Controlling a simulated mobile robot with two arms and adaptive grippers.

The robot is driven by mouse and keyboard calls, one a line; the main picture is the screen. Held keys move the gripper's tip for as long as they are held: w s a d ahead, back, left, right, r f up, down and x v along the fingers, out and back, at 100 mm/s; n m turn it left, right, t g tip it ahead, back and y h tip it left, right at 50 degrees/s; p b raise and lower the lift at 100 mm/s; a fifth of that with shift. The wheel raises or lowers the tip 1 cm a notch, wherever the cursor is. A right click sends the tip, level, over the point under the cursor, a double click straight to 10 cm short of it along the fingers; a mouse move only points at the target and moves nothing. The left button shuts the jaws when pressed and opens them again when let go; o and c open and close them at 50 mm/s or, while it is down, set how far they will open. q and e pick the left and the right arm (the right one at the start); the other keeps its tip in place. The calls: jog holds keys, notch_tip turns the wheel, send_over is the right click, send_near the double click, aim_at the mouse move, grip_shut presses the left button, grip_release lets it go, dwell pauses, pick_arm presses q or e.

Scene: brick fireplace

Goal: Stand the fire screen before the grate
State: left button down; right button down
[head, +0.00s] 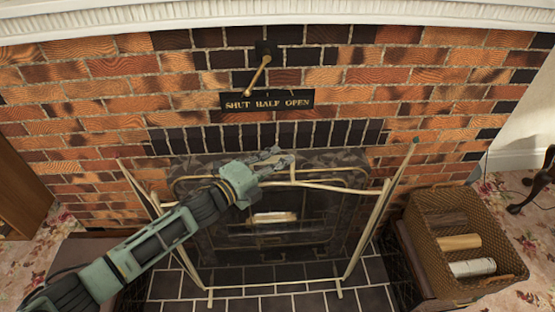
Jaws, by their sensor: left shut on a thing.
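The fire screen (335,187) has a thin pale brass frame, a see-through middle panel and side panels angled at left and right. It appears upright on the dark tiled hearth, in front of the fireplace opening. My left gripper (283,160) reaches in from the left and is shut on the screen at the middle of its top rail. The grate is dark and only partly made out through the panel, with a pale piece (273,217) showing there. Whether the screen's feet all touch the tiles is hard to tell. My right gripper is out of view.
A wicker basket (438,209) with several logs stands close on the right. A lever (258,75) and a "SHUT HALF OPEN" plate (267,98) are on the brick wall above the opening. Wooden furniture (22,190) stands at the left edge. Floral carpet (520,215) shows at right.

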pick_arm(q)
jog(key=shift+d+b, duration=0.1)
jog(key=shift+b, duration=0.25)
dwell(0.4)
jog(key=shift+f, duration=0.35)
dwell(0.7)
dwell(0.4)
